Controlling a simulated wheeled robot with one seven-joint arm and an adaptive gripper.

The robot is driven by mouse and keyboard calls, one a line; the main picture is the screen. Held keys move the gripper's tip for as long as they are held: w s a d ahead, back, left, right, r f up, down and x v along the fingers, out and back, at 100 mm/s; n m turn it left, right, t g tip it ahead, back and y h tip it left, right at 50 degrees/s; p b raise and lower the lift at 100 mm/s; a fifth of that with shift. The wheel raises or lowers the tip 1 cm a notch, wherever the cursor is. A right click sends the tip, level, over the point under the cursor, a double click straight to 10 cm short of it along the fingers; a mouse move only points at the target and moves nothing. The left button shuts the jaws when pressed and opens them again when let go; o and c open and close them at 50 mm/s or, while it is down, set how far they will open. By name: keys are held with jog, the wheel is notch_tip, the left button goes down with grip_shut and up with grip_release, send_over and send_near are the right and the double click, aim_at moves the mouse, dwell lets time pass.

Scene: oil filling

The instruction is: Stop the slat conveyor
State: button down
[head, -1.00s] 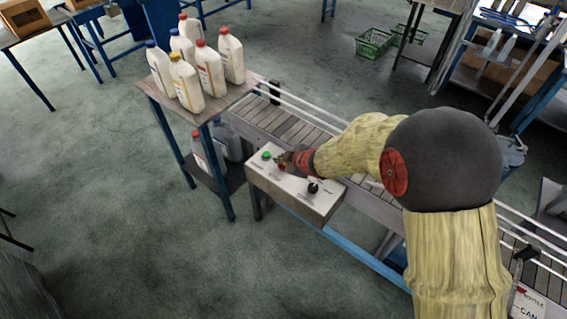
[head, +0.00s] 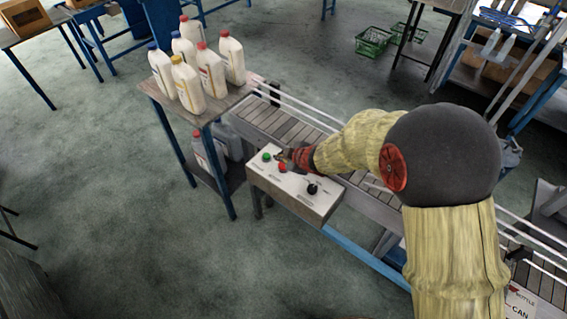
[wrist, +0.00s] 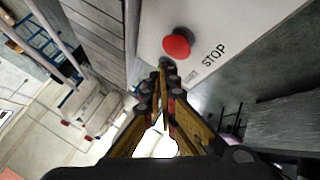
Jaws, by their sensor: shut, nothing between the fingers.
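The slat conveyor (head: 283,122) runs diagonally from the bottle table toward the lower right. Its control box (head: 297,187) is fixed to its near side, with a green button (head: 266,156), a red button (head: 282,168) and a black knob (head: 312,189) on top. In the wrist view the red stop button (wrist: 177,43) stands clear beside the printed word STOP. My gripper (head: 281,155) is shut and empty, at the box's conveyor-side edge between the green and red buttons. In the wrist view my gripper's fingertips (wrist: 167,68) are just short of the red button, with a visible gap.
A small table (head: 215,112) with several white bottles (head: 187,85) stands left of the box, more bottles on its lower shelf. A sign (head: 520,302) is at the lower right. Green baskets (head: 373,42) lie on the floor at the back. The floor in front is open.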

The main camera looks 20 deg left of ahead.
aim_at(282, 166)
jog(key=shift+r+p, duration=1.9)
jog(key=shift+r, duration=0.25)
